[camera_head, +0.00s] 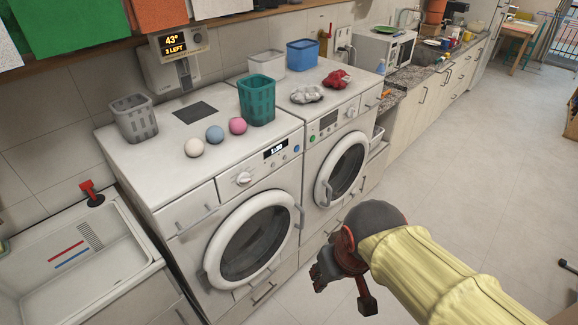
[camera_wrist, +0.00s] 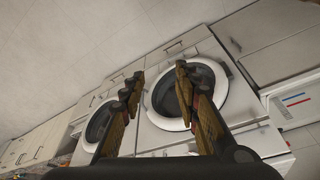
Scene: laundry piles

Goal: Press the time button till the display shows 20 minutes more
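The left white front loader (camera_head: 215,205) has a lit display (camera_head: 275,149) that seems to read 1:20, though the digits are small. In the wrist view, the machines' round doors (camera_wrist: 187,95) show beyond the fingers, and the display cannot be made out. My gripper (camera_wrist: 157,77) is open and empty. In the head view my gripper (camera_head: 340,279) is in front of the machines, lower and right of the display, apart from the panel.
The second machine (camera_head: 338,150) stands right, with its own panel. Three balls (camera_head: 215,134), a green basket (camera_head: 257,100) and a grey basket (camera_head: 135,118) stand on the left machine. A sink (camera_head: 75,250) is at left. A wall unit (camera_head: 178,58) shows 43°.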

